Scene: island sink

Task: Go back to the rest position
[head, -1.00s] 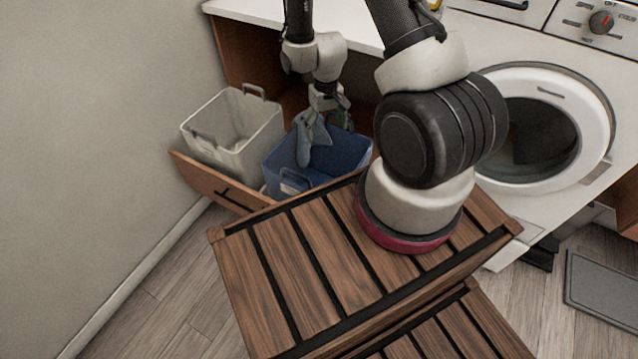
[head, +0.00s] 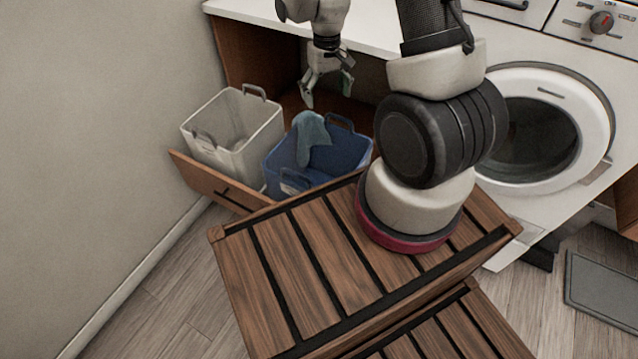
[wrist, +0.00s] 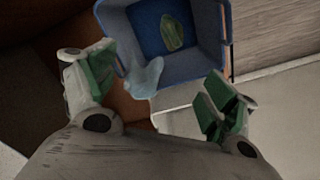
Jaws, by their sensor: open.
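My gripper (head: 328,92) is open and empty, above and behind the blue bin in the head view. In the wrist view my gripper (wrist: 155,100) shows its two green-padded fingers spread apart. A light blue cloth (head: 311,136) hangs over the rim of the blue bin (head: 337,172), apart from my fingers. The cloth (wrist: 144,78) also shows in the wrist view, over the edge of the blue bin (wrist: 207,22). A green item (wrist: 172,32) lies on the bin's floor.
A white bin (head: 240,140) stands left of the blue one in the pulled-out wooden drawer (head: 215,185). The white counter (head: 262,12) is just behind my gripper. A washing machine (head: 545,130) stands on the right. The wall is at the left.

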